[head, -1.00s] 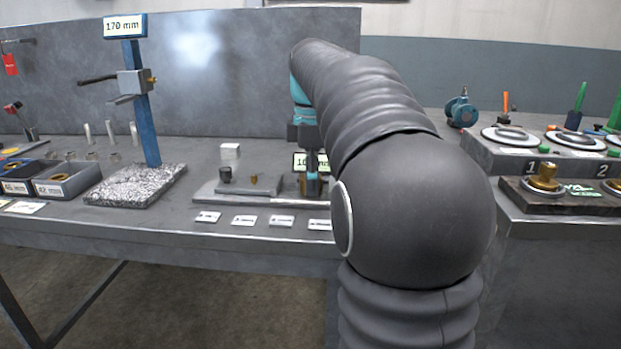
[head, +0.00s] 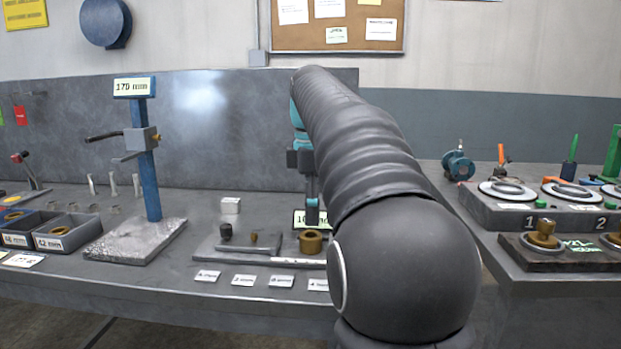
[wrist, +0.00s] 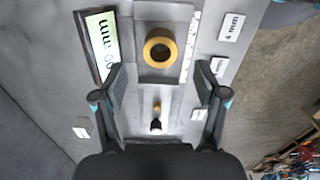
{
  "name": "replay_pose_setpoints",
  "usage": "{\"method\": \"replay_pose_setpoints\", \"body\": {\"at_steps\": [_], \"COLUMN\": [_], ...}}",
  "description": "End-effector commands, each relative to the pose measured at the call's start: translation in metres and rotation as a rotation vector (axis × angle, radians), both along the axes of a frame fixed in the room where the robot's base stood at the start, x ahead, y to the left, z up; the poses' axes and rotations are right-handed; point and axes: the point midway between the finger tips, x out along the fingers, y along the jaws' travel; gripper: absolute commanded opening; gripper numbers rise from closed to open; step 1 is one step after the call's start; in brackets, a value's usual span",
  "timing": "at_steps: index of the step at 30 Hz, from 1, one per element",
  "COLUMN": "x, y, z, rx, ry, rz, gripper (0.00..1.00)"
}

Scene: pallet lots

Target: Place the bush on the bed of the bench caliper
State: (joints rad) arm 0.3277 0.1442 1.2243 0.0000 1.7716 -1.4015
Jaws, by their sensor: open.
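The bush is a brass ring (head: 311,241) on the right part of the grey bench caliper (head: 205,250). In the wrist view the bush (wrist: 160,51) lies flat on the caliper's bed (wrist: 157,12), its bore facing up. My gripper (wrist: 161,80) is open, with its fingers apart and nothing between them. The bush is beyond the fingertips and clear of them. In the head view the gripper (head: 312,210) is just above the bush and partly hidden behind my arm.
A display (head: 301,219) stands behind the caliper. Several label cards (head: 244,280) lie in front of it. A white block (head: 230,205) sits behind it. A height gauge (head: 150,170) and bins (head: 68,232) are at left. Dial stations (head: 507,190) stand at right.

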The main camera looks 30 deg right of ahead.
Motion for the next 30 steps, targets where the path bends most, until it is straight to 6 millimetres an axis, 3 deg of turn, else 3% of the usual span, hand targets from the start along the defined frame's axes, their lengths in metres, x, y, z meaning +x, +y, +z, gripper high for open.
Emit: {"method": "replay_pose_setpoints", "body": {"at_steps": [1, 5, 12, 30], "x": [0.001, 0.001, 0.001, 0.000], "y": [0.000, 0.000, 0.000, 0.000], "z": [0.014, 0.038, 0.054, 0.057], "rx": [-0.001, -0.001, 0.000, 0.000], "ry": [-0.003, -0.002, 0.000, 0.001], "rz": [0.000, 0.000, 0.000, 0.000], "gripper": [0.72, 0.72, 0.72, 0.72]}}
